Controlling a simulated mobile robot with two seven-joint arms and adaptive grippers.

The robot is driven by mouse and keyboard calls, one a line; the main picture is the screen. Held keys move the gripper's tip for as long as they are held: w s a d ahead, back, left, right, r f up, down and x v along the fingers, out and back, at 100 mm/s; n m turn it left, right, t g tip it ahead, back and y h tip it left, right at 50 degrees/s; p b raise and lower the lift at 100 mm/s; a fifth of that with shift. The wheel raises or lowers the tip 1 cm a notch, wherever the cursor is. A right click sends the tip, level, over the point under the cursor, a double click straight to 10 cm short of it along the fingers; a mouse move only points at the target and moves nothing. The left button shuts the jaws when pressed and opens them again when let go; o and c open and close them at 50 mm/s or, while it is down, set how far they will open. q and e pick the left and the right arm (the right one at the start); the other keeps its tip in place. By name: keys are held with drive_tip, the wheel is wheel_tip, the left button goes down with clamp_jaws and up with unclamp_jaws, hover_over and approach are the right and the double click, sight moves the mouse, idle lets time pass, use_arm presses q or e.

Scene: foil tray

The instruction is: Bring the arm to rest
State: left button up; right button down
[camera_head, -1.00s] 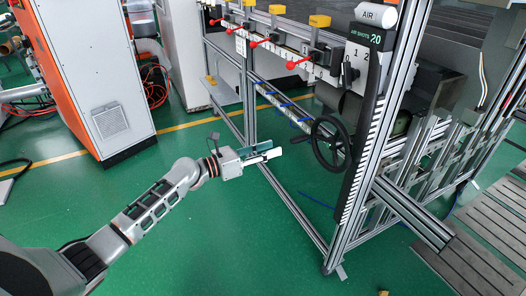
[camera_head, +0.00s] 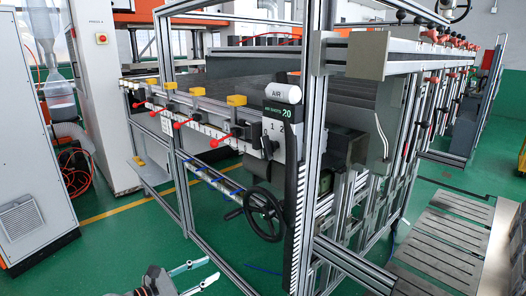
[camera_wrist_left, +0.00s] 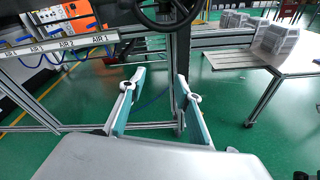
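My left gripper (camera_head: 212,269) is at the bottom edge of the head view, with most of its arm below the frame. Its two teal-and-white fingers are spread apart with nothing between them. The left wrist view also shows the open, empty fingers (camera_wrist_left: 161,76), with green floor and machine frame beyond. They look clear of the frame, though the exact distance is hard to tell. My right gripper is in neither view.
A machine frame with a black handwheel (camera_head: 264,215) and red-handled clamps (camera_head: 220,141) stands ahead. In the left wrist view, pale trays (camera_wrist_left: 275,42) sit on a table at right. Green floor lies between.

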use_arm(q)
drive_tip(key=s+d+f+m+g+y, duration=0.15)
drive_tip(key=s+f+m+y, duration=0.25)
drive_tip(key=s+f+m, duration=1)
drive_tip(key=s+a+f+m+y, duration=0.1)
drive_tip(key=s+f+m+y, duration=0.1)
drive_tip(key=s+m, duration=0.5)
drive_tip(key=s+a+f+m+y, duration=0.1)
drive_tip(key=s+f+m+y, duration=0.1)
drive_tip(key=s+m, duration=0.5)
drive_tip(key=shift+s+a+t, duration=0.3)
drive_tip(key=shift+s+t, duration=0.05)
drive_tip(key=shift+s, duration=0.35)
drive_tip(key=shift+f, duration=0.15)
